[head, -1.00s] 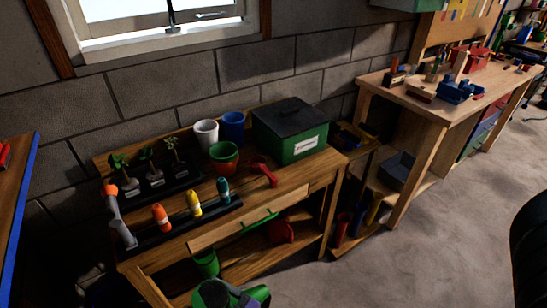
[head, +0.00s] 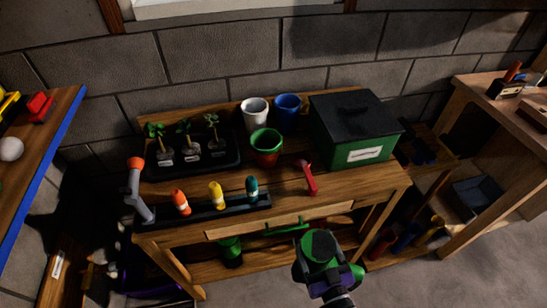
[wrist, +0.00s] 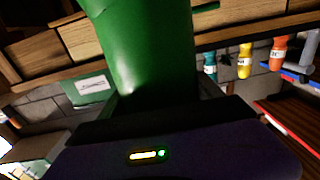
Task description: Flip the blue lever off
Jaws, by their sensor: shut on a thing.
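I cannot make out a blue lever in either view. My gripper (head: 322,255) is in front of the potting bench, low in the head view. It is shut on a green, rounded thing with a dark round top (head: 320,243). In the wrist view that green thing (wrist: 152,50) looms large and smooth and hides much of the scene behind. The fingertips and the exact grip are hidden.
The wooden bench (head: 290,213) bears a seedling tray, three bottles, pots, a red hand tool (head: 308,178) and a green lidded box (head: 355,150). A blue-edged table (head: 55,170) stands left, a workbench (head: 470,130) right.

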